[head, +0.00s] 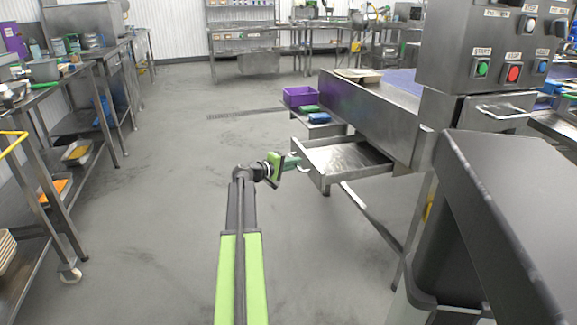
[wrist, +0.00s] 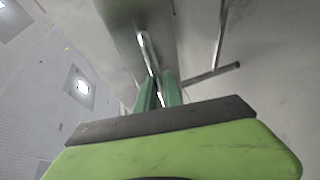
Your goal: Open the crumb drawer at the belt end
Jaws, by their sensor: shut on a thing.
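The crumb drawer (head: 345,159) is a shallow metal tray at the end of the belt machine in the head view. It stands pulled out from under the belt bed, and its inside looks bare. My gripper (head: 297,162) is at the drawer's front left side, with its green fingers at the handle. In the wrist view my gripper (wrist: 158,88) has its two green fingers close together around a thin metal handle bar (wrist: 148,52).
A purple crate (head: 299,96) and blue and green items sit on a low shelf behind the drawer. A control box (head: 500,50) with buttons stands at right. Steel tables (head: 85,72) line the left. The floor between is clear.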

